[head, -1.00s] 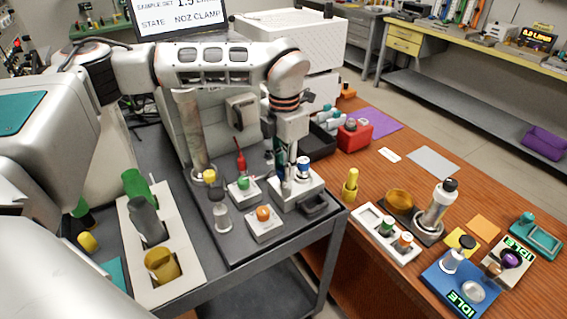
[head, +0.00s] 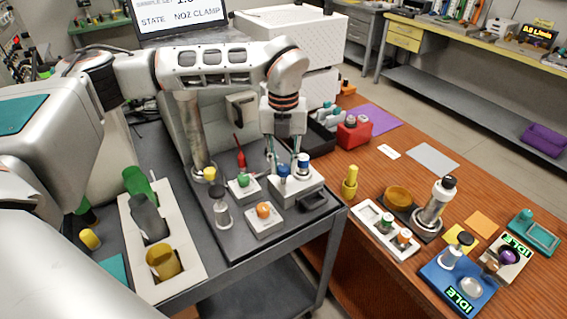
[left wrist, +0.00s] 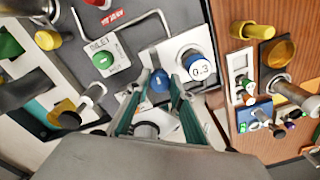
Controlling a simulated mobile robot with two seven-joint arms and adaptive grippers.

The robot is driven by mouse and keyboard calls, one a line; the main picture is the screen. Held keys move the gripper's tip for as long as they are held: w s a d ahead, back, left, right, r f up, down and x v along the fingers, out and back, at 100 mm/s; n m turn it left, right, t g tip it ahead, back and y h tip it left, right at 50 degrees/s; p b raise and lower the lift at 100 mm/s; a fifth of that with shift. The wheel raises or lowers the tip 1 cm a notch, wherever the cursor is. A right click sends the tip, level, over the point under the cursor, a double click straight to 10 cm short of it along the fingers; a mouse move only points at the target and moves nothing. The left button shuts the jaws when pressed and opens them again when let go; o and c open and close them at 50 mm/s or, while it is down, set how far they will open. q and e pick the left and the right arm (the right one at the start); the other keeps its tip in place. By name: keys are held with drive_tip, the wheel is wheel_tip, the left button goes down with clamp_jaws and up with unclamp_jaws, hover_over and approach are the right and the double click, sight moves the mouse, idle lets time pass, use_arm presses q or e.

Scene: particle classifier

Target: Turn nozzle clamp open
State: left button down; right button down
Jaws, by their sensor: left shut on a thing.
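The nozzle clamp appears to be the blue knob (head: 283,171) on a white block (head: 310,189) on the grey cart. My left gripper (head: 283,160) points down over it, one finger on each side. In the left wrist view the teal fingers (left wrist: 160,77) are shut on the blue knob (left wrist: 159,84). A blue-and-white cylinder (head: 303,163), marked 0.3 in the left wrist view (left wrist: 198,68), stands on the same block right beside the fingers. The screen (head: 180,17) reads "STATE NOZ CLAMP". My right gripper is not in view.
A block with a green knob (head: 242,182) and a red pointed piece (head: 240,156) stand left of the gripper. A block with an orange knob (head: 264,212) is in front. A red box (head: 354,134) and the wooden table (head: 340,230) lie to the right.

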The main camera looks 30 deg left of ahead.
sight(283, 166)
use_arm(q)
drive_tip(key=shift+n, duration=0.9)
drive_tip(key=c, duration=1.8)
unclamp_jaws()
drive_tip(key=shift+o, duration=0.2)
wheel_tip(283, 166, up, 12)
